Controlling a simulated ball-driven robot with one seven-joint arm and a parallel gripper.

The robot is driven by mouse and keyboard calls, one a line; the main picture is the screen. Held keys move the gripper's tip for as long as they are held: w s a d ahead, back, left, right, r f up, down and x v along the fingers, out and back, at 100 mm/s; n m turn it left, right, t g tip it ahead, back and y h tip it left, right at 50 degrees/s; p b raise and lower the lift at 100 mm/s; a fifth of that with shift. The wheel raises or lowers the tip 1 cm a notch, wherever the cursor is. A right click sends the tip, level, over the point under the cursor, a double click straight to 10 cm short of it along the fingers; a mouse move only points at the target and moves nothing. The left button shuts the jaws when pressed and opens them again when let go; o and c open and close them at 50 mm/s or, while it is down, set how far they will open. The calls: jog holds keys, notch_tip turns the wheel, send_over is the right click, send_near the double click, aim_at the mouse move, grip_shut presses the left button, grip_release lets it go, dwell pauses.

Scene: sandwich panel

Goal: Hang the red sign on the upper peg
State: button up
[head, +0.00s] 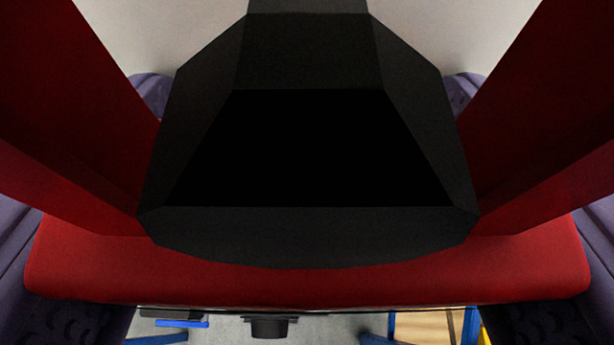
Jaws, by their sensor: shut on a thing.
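A large black faceted body, part of my gripper (308,235), fills the middle of the head view, very close to the camera. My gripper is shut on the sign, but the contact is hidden. The upper peg does not show.
Purple parts (58,275) flank the red piece on both sides. Beyond its lower edge, a grey floor (225,328) shows, with blue and black items (182,323) at the left and a light wooden surface (425,326) with blue edging at the right. A pale surface shows at the top.

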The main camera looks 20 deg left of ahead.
jog(key=shift+w+f, duration=0.1)
jog(key=o, duration=1.3)
jog(key=shift+a, duration=0.1)
jog(key=shift+c, duration=0.2)
jog(key=shift+a, duration=0.2)
jog(key=shift+d, duration=0.15)
jog(key=shift+f, duration=0.1)
